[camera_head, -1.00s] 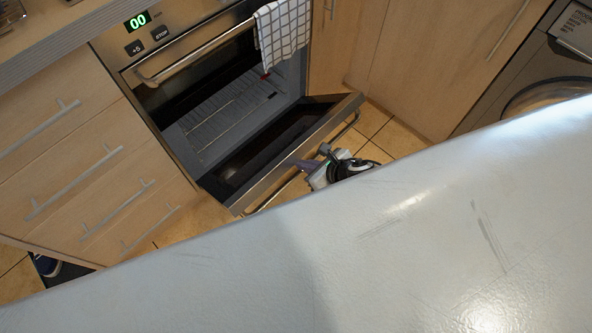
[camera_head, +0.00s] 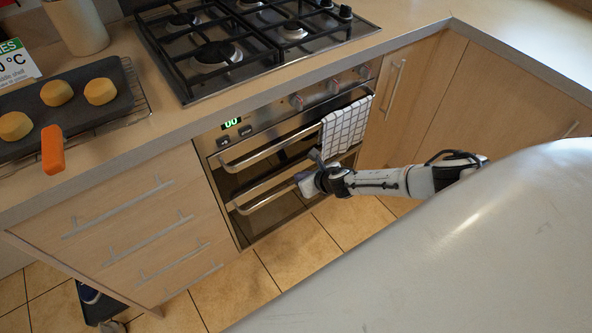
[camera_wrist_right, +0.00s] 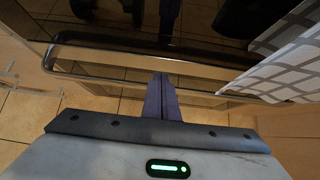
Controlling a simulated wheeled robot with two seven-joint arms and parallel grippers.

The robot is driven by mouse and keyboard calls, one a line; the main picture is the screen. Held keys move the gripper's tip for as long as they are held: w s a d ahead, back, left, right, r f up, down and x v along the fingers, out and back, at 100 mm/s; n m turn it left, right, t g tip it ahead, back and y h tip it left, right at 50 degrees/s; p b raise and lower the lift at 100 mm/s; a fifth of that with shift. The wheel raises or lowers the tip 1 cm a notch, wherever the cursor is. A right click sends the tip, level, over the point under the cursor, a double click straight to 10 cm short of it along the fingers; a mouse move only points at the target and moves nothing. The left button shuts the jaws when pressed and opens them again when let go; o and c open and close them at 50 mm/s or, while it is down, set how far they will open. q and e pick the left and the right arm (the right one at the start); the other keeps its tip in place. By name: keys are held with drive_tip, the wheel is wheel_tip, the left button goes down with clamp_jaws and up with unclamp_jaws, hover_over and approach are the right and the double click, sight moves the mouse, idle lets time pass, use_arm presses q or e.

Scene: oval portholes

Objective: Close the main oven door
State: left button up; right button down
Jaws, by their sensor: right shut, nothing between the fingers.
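The main oven door (camera_head: 270,212) is the lower dark glass door under the oven's upper door. It now stands upright and looks flush with the front or nearly so; a small gap cannot be ruled out. Its bar handle (camera_head: 258,201) runs across its top. My right gripper (camera_head: 315,158) is at the right part of the oven front, hiding part of the door and handle. In the right wrist view its purple fingers (camera_wrist_right: 162,97) are together and empty, with tips at a metal bar handle (camera_wrist_right: 110,70); contact cannot be told. My left gripper is out of view.
A checked towel (camera_head: 346,128) hangs from the upper handle (camera_head: 262,148), close to my right gripper. A gas hob (camera_head: 225,50) and a baking tray (camera_head: 90,115) are on the worktop. Drawers (camera_head: 150,230) are left of the oven. The tiled floor (camera_head: 285,255) in front is clear.

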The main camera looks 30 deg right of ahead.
drive_tip(key=shift+w+r, duration=0.1)
drive_tip(key=shift+w, duration=0.65)
wheel_tip(320, 180, up, 9)
drive_tip(key=p, duration=0.5)
drive_tip(key=shift+s+r, duration=0.2)
drive_tip(key=shift+s, duration=0.15)
drive_tip(key=shift+a, duration=0.15)
